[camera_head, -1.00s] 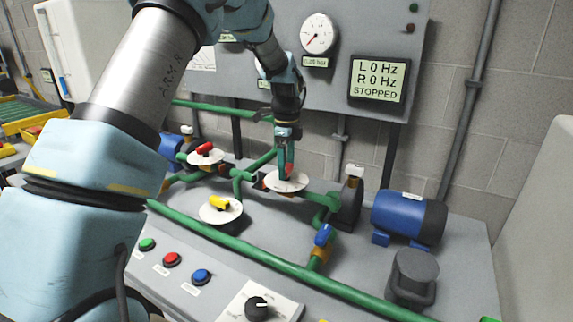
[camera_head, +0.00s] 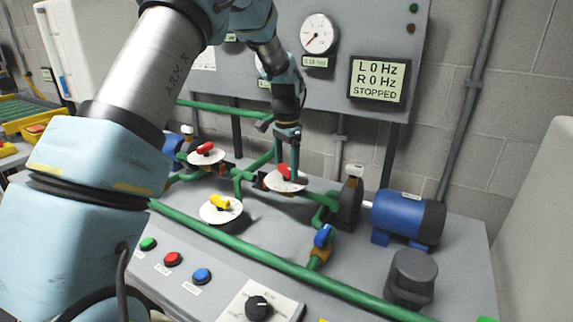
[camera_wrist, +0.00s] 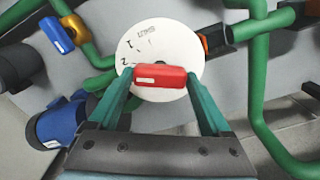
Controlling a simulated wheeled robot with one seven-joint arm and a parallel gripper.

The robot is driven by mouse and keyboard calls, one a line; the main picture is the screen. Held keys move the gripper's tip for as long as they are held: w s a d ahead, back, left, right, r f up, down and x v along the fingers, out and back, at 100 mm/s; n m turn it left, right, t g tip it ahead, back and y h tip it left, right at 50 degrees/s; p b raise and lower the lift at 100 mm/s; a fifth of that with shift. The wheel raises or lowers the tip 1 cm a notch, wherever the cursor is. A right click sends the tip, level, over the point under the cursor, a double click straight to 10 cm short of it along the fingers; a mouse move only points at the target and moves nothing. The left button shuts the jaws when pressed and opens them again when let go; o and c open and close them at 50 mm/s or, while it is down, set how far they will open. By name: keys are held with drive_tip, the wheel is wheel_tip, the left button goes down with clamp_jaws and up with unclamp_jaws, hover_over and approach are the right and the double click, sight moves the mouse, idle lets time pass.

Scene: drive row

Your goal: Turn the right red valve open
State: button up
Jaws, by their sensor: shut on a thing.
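The right red valve handle (camera_head: 285,171) sits on a round white dial plate (camera_head: 272,184) on the green pipework. In the wrist view the red handle (camera_wrist: 160,77) lies across the picture over the white dial (camera_wrist: 160,42), which has "SHUT", "1" and "2" marks. The handle's left end is close to the "2" mark. My gripper (camera_head: 291,168) comes down from above. In the wrist view its two green fingers (camera_wrist: 160,82) are on either side of the handle and shut on it. The finger partly hides the handle in the head view.
The left red valve (camera_head: 204,148) and a yellow valve (camera_head: 220,202) stand nearby. A blue valve (camera_head: 323,235) and a blue motor (camera_head: 402,216) are to the right. The panel display (camera_head: 379,80) reads L 0 Hz, R 0 Hz, STOPPED. A long green pipe (camera_head: 270,262) crosses the front.

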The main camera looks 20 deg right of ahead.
sight(286, 167)
drive_tip(key=n, duration=0.4)
drive_tip(key=shift+n, duration=0.7)
drive_tip(key=o, duration=1.2)
drive_tip(key=shift+c, duration=0.2)
wheel_tip(286, 167, up, 11)
drive_tip(key=b, duration=0.2)
drive_tip(key=shift+f, duration=0.1)
